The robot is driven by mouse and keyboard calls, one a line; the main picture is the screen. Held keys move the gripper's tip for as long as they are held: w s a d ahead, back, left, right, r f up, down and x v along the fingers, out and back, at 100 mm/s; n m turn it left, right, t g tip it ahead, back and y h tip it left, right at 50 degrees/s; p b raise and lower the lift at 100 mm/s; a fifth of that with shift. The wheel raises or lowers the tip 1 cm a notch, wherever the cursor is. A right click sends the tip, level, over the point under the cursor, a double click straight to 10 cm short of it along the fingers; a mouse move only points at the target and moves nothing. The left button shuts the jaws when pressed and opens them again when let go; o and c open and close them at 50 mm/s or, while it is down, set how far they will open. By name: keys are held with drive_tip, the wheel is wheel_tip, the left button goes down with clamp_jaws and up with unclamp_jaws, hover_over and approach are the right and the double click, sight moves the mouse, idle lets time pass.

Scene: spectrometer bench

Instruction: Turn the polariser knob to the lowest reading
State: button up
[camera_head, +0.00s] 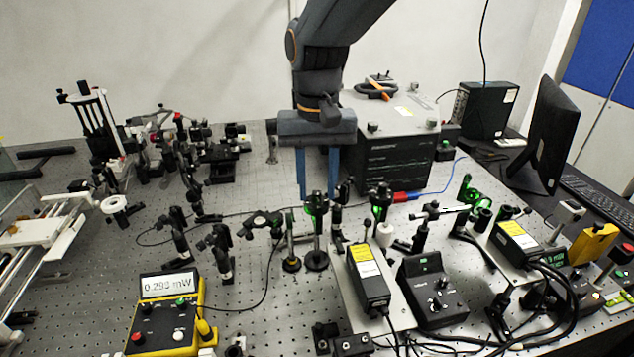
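My gripper (317,194) hangs from above at the centre, its two blue fingers pointing down with a gap between them. A dark round optic mount with a green glow (316,205), which looks like the polariser, stands on a post just below and between the fingertips. I cannot make out a separate knob on it, nor whether a finger touches it. The yellow power meter (168,316) at the front left shows a reading (167,285) that looks like 0.293 mW; the last digit is unclear.
Several post-mounted optics stand close by, with another green-lit mount (380,205) to the right. A large grey and black box (397,150) stands behind. A black laser unit (367,278) and a black controller (432,290) sit in front right. Cables cross the perforated bench.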

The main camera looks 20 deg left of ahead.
clamp_jaws()
drive_tip(key=n+p, duration=0.1)
drive_tip(key=n, duration=1.2)
idle(0.5)
idle(0.4)
unclamp_jaws()
